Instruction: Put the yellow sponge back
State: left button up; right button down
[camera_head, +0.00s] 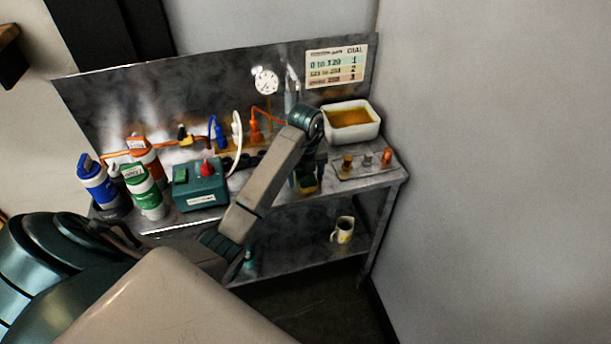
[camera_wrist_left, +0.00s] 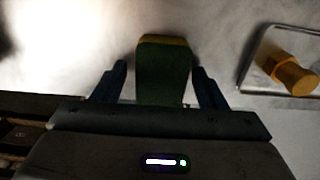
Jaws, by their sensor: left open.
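A block with a dark green face and a yellow edge, which looks like the sponge (camera_wrist_left: 163,75), stands between the fingers of my left gripper (camera_wrist_left: 158,72) in the left wrist view. The fingers are open, one on each side of it, with gaps showing. In the head view the yellow of the sponge (camera_head: 308,188) shows low at the bench's front part, under my left gripper (camera_head: 306,178), and is partly hidden by it. My right gripper is in neither view.
A white tub (camera_head: 369,134) with amber contents stands at the back right. A small tray (camera_head: 345,176) with pegs lies just right of the gripper. A teal box (camera_head: 200,190) and several bottles (camera_head: 147,190) stand left. A mug (camera_head: 343,230) is on the lower shelf.

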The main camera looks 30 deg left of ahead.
aim_at(305, 176)
pick_arm(q)
jog(key=shift+r, duration=0.4)
notch_tip(305, 176, up, 11)
jog(key=p, duration=1.1)
jog(key=shift+r, duration=0.2)
